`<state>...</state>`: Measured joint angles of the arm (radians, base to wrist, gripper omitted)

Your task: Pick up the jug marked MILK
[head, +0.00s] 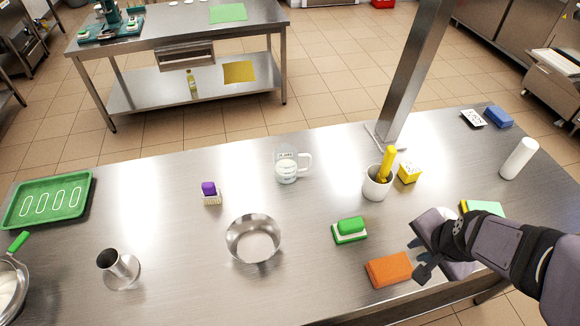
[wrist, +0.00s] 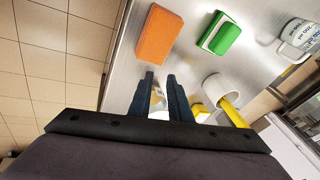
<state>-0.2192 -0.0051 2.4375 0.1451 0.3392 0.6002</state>
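A clear measuring jug (head: 287,168) with whitish contents and a handle on its right stands upright at the back middle of the steel table. Its printed marking is too small to read. It also shows in the wrist view (wrist: 298,36), cut by the right edge. My gripper (head: 419,259) is over the table's front right, well apart from the jug, near the orange block. In the wrist view my gripper (wrist: 160,77) has its two fingers apart, with nothing held between them.
An orange block (head: 389,269), a green-and-white sponge (head: 350,230) and a white pot (head: 375,188) with a yellow item lie between my gripper and the jug. A steel bowl (head: 253,238) and a purple-topped item (head: 210,193) stand left. A post (head: 410,75) rises behind.

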